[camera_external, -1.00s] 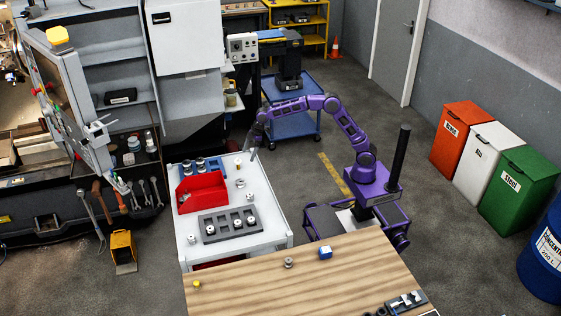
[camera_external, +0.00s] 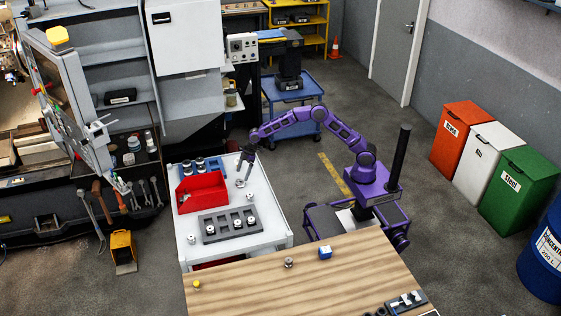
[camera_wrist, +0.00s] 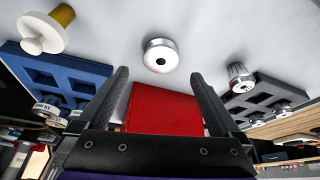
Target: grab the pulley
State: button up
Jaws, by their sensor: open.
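A silver round part with a dark centre hole, which looks like the pulley (camera_wrist: 161,55), rests on the pale table top. In the wrist view it sits between and just beyond the fingertips of my gripper (camera_wrist: 158,76). My gripper is open and empty, with nothing between its fingers. In the external view my gripper (camera_external: 246,166) points down over the table, close to the pulley (camera_external: 240,183). The fingers seem to be above it and apart from it; the exact height is hard to tell.
A red bin (camera_wrist: 165,108) stands close by. A white flanged part with a brass end (camera_wrist: 45,28) lies at the left and a silver tapered part (camera_wrist: 240,76) at the right. A blue tray (camera_wrist: 50,68) and a grey tray (camera_external: 215,237) hold other parts.

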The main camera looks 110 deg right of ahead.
aim_at(241, 181)
jog(key=x, duration=0.5)
jog(key=shift+s+f, duration=0.1)
jog(key=shift+s, duration=0.15)
jog(key=c, duration=1.5)
